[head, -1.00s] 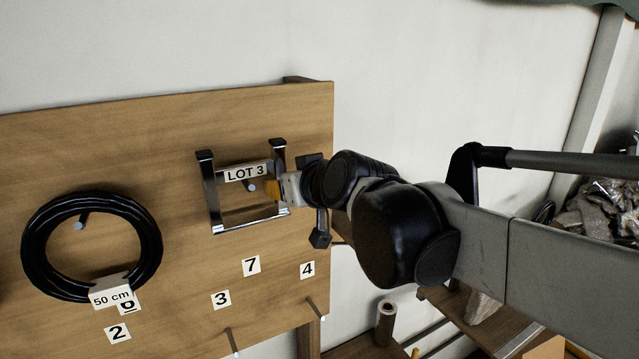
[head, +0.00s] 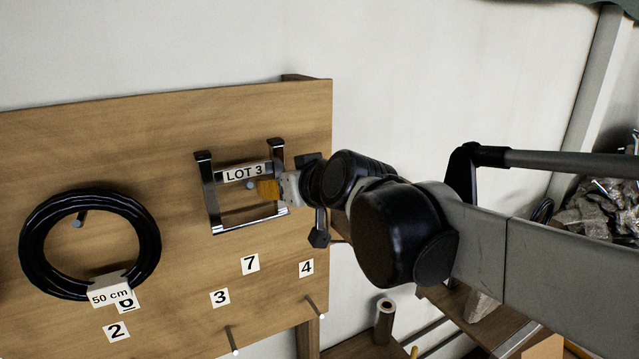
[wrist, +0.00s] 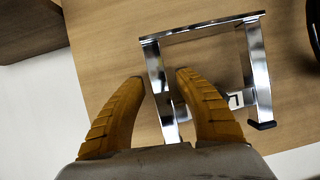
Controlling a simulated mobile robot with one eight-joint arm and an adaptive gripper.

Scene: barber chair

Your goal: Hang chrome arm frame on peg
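The chrome arm frame (head: 211,200) stands upright against the wooden board in the head view, with black end caps at its top and a "LOT 3" label on its upper crossbar. A peg tip (head: 249,185) shows inside the frame just below that crossbar; whether the bar rests on it I cannot tell. My gripper (head: 271,188) is at the frame's right side bar. In the wrist view, my gripper (wrist: 158,80) is open, its yellow fingers apart on either side of a chrome side bar (wrist: 157,75), with gaps visible. The frame's far end cap (wrist: 262,125) also shows there.
A black cable coil (head: 35,250) with a "50 cm" tag hangs on a peg at the left. Number labels and two bare pegs (head: 233,342) (head: 314,306) are lower on the board (head: 120,150). A shelf with a roll (head: 384,320) stands below right.

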